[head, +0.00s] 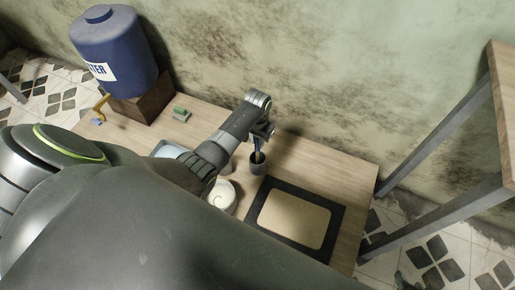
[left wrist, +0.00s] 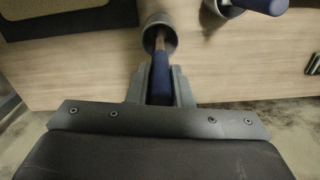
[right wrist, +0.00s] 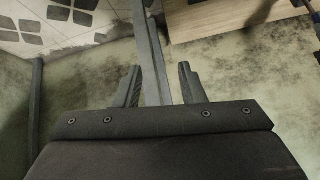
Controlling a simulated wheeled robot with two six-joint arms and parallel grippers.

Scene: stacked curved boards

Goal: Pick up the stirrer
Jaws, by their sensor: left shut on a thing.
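The stirrer has a blue handle (left wrist: 159,88) and a thin brown shaft. It stands in a small grey cup (left wrist: 171,41), its lower end hidden inside. My left gripper (left wrist: 160,72) is shut on the blue handle above the cup rim. In the head view, my left gripper (head: 264,131) is over the grey cup (head: 258,168) near the table's back edge. My right gripper (right wrist: 159,70) is open and empty, with a grey metal leg (right wrist: 151,50) showing behind its fingers; it cannot be made out clearly in the head view.
A second cup (left wrist: 228,9) with another blue-handled thing (left wrist: 266,5) is close by. A white swirled bowl (head: 222,196) and a dark-bordered mat (head: 256,222) lie in front. A blue water barrel (head: 115,45) and a green sponge (head: 180,112) are left. A metal-legged table (head: 430,150) stands right.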

